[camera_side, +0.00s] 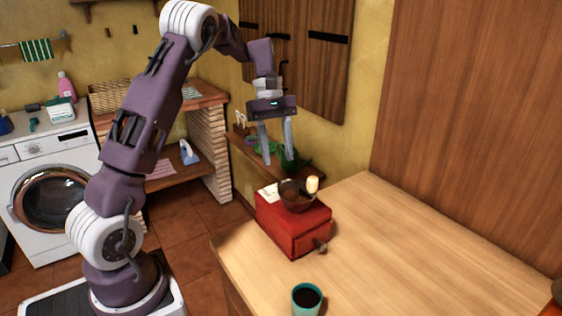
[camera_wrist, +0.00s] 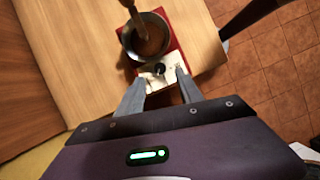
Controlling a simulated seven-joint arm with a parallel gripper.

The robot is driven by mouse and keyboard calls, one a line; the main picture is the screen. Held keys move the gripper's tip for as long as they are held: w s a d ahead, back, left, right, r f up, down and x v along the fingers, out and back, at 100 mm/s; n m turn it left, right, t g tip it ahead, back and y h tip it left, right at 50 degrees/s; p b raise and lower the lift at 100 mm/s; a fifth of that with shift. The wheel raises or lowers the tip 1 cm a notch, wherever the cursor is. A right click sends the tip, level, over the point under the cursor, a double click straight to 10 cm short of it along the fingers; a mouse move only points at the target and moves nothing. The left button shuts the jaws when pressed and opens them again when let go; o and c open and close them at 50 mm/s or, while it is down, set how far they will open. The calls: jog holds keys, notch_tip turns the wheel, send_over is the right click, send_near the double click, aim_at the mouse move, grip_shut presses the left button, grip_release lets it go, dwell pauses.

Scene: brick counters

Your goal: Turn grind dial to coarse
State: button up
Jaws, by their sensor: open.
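A red coffee grinder (camera_side: 293,226) stands on the wooden counter near its back left edge. It has a dark bowl (camera_side: 297,197) on top, a pale knob beside the bowl and a dark knob on its front. In the wrist view the bowl (camera_wrist: 146,38) holds brown contents, and a small dark dial (camera_wrist: 159,69) sits on a white plate (camera_wrist: 165,78) on the grinder's top. My gripper (camera_side: 278,158) is open and empty above the grinder, fingers pointing down. In the wrist view its fingertips (camera_wrist: 163,80) lie either side of the dial, apparently above it. Contact is not visible.
A teal cup (camera_side: 306,299) with dark contents stands at the counter's front edge. The counter (camera_side: 420,250) right of the grinder is clear. A low shelf with a green plant (camera_side: 287,158) is behind my gripper, and a wooden panel (camera_side: 480,110) rises behind the counter.

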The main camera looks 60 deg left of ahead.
jog(key=f, duration=0.2)
jog(key=d+f+n, duration=0.1)
jog(key=f, duration=0.1)
jog(key=d+f+n+t, duration=0.1)
jog(key=f, duration=0.1)
jog(key=shift+s+d+f, duration=0.1)
jog(key=shift+s+f, duration=0.2)
grip_shut()
